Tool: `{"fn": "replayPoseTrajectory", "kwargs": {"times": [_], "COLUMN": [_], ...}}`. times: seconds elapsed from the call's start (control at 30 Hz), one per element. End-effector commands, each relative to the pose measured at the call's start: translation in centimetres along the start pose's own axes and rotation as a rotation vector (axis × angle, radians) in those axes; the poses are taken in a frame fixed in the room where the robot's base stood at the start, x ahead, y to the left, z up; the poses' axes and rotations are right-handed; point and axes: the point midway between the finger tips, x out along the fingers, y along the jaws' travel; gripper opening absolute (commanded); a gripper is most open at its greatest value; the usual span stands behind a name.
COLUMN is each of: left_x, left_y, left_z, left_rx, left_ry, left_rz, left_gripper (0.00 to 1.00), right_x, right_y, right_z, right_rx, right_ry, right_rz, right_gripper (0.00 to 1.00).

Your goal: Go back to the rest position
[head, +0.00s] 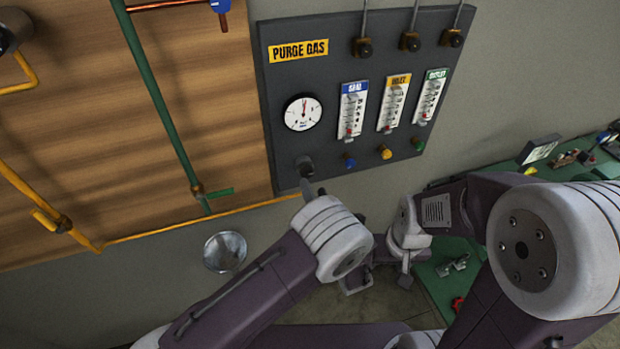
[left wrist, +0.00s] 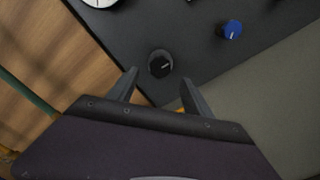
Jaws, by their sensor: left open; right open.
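My left gripper (head: 312,188) is mostly hidden behind my arm in the head view, at the lower edge of the dark purge gas panel (head: 345,62). In the left wrist view, my left gripper (left wrist: 160,78) is open and empty. Its two fingers point at a black knob (left wrist: 160,64), one to either side below it, with a visible gap. The knob also shows in the head view (head: 304,166). My right gripper (head: 380,281) is low in the head view, partly hidden by my arms. It is open, with nothing seen in it.
The panel carries a round gauge (head: 303,112), several flow meters and a blue knob (head: 349,161). Yellow and green pipes (head: 160,110) run along the wood wall at left. A metal funnel (head: 225,251) is below them. A green workbench (head: 580,170) with small items stands at right.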

Motion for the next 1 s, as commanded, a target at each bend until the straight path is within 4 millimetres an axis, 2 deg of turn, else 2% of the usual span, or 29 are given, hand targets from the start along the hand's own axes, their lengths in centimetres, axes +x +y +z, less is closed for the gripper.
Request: {"fn": "replayPoseTrajectory", "kwargs": {"times": [0.1, 0.53, 0.63, 0.67, 0.73, 0.77, 0.83, 0.87, 0.9, 0.93, 0.97, 1.0], "left_x": [-0.7, -0.6, 0.0, 0.4, 1.5, 1.7, 1.2, 0.5, -1.1, -2.7, -4.7, -7.5], "left_y": [0.0, 0.0, 0.9, 1.6, 4.3, 5.7, 9.2, 10.6, 12.1, 13.0, 13.6, 13.8], "left_z": [0.0, -0.1, -1.2, -2.2, -5.8, -8.0, -13.6, -16.0, -19.2, -21.4, -23.4, -25.4], "left_rx": [0.0, 0.0, -0.028, -0.052, -0.154, -0.217, -0.411, -0.511, -0.662, -0.793, -0.943, -1.167], "left_ry": [0.0, 0.001, 0.053, 0.096, 0.255, 0.345, 0.583, 0.689, 0.832, 0.942, 1.053, 1.192], "left_rz": [0.001, 0.001, 0.018, 0.033, 0.093, 0.131, 0.252, 0.316, 0.417, 0.509, 0.617, 0.785], "left_gripper": [0.59, 0.59, 0.59, 0.59, 0.59, 0.59, 0.59, 0.59, 0.59, 0.59, 0.59, 0.59], "right_x": [-0.1, -0.1, 0.1, 0.3, 0.7, 0.9, 1.5, 1.8, 2.2, 2.5, 2.8, 3.3], "right_y": [0.0, 0.0, 0.0, 0.0, 0.0, 0.0, 0.0, 0.0, 0.0, 0.1, 0.1, 0.1], "right_z": [0.0, 0.0, 0.0, 0.0, 0.1, 0.1, 0.2, 0.2, 0.2, 0.3, 0.3, 0.3], "right_rx": [0.0, 0.0, 0.0, 0.0, 0.0, 0.0, 0.0, 0.0, 0.0, 0.0, 0.0, 0.0], "right_ry": [0.0, 0.0, 0.0, 0.0, 0.0, 0.0, 0.0, 0.0, 0.0, 0.0, 0.0, 0.0], "right_rz": [0.0, 0.0, 0.0, 0.0, 0.0, 0.0, 0.0, 0.0, 0.0, 0.0, 0.0, 0.0], "right_gripper": [0.59, 0.59, 0.59, 0.59, 0.59, 0.59, 0.59, 0.59, 0.59, 0.59, 0.59, 0.59]}}
